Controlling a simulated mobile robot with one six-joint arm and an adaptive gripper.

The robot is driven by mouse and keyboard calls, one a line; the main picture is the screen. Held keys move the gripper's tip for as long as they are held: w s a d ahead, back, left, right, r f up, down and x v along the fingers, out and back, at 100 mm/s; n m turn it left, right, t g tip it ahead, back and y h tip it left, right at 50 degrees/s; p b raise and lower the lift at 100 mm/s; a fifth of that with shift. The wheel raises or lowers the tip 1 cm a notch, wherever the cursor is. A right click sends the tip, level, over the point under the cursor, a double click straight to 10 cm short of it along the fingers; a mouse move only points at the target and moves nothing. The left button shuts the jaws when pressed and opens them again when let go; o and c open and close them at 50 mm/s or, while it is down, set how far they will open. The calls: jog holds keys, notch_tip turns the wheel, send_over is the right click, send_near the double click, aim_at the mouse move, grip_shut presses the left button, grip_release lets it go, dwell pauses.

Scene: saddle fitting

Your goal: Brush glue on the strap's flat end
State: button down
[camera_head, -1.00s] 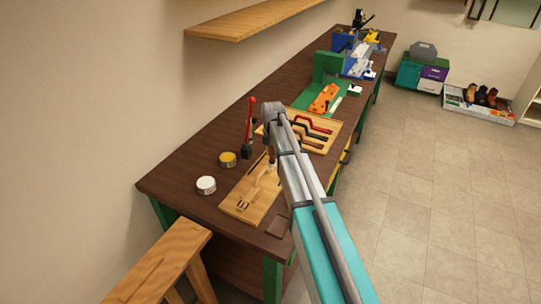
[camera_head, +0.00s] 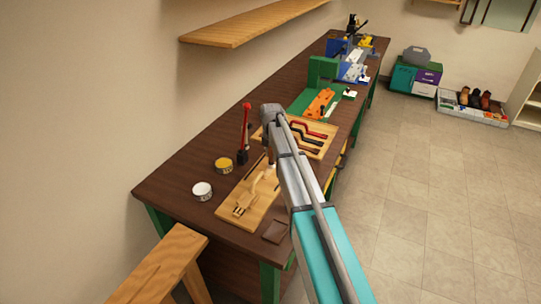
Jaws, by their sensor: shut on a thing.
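The wooden board (camera_head: 228,209) lies flat near the front end of the brown workbench. A pale strap-like piece (camera_head: 243,208) lies on it; at this size I cannot tell its flat end. My gripper (camera_head: 270,168) points down over the far part of the board, partly hidden by my own arm. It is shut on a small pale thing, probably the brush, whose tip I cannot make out. A can with a yellow top (camera_head: 224,165) and a white can (camera_head: 202,191) stand left of the board.
A red-handled upright tool (camera_head: 244,135) stands behind the yellow can. A rack of dark and red-handled tools (camera_head: 305,138) lies beyond my gripper. A dark brown square (camera_head: 276,231) lies by the bench's front edge. A wooden shelf (camera_head: 255,22) juts from the wall above.

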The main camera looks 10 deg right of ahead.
jog(key=shift+w+d+f, duration=0.1)
jog(key=shift+w+d, duration=0.45)
jog(key=shift+w, duration=0.2)
jog(key=shift+w+d, duration=0.5)
jog(key=shift+w, duration=0.2)
jog(key=shift+s, duration=0.1)
jog(key=shift+s+a, duration=0.65)
jog(key=shift+s, duration=0.2)
jog(key=shift+s+a, duration=0.6)
jog(key=shift+s, duration=0.2)
jog(key=shift+s, duration=0.1)
jog(key=shift+s+a, duration=0.65)
jog(key=shift+s, duration=0.15)
jog(key=shift+s+a, duration=0.6)
jog(key=shift+s, duration=0.2)
notch_tip(320, 180, up, 6)
jog(key=p, duration=0.6)
